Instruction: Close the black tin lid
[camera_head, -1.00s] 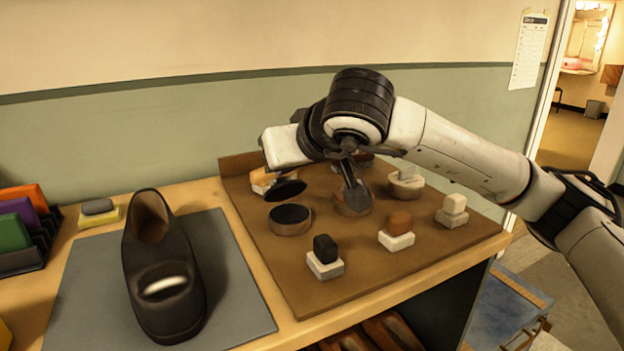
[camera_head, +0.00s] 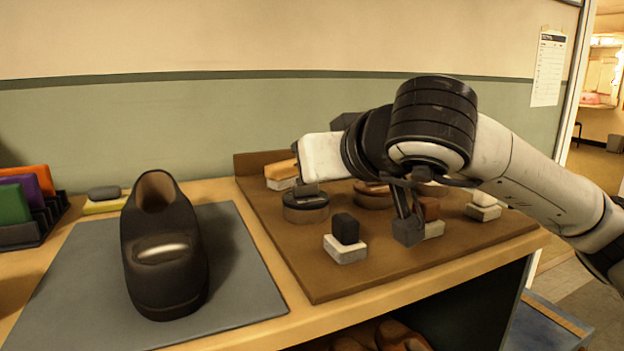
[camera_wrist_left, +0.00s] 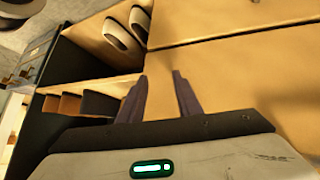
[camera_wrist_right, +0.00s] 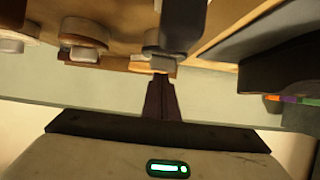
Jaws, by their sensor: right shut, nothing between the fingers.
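The black tin (camera_head: 305,211) stands on the brown board, left of centre. Its dark lid (camera_head: 305,191) appears to lie flat on it, with a grey grip on top. My right gripper (camera_head: 408,234) is shut and empty, to the right of and nearer than the tin, apart from it. It partly covers a brown-topped block. The shut fingers also show in the right wrist view (camera_wrist_right: 161,82). My left gripper (camera_wrist_left: 160,88) is open and empty in its wrist view, facing wooden shelving; it is outside the head view.
Another tin (camera_head: 373,197) sits behind. A dark shoe (camera_head: 165,250) stands on a grey mat (camera_head: 65,290) to the left. A white-topped block (camera_head: 483,207) is at right.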

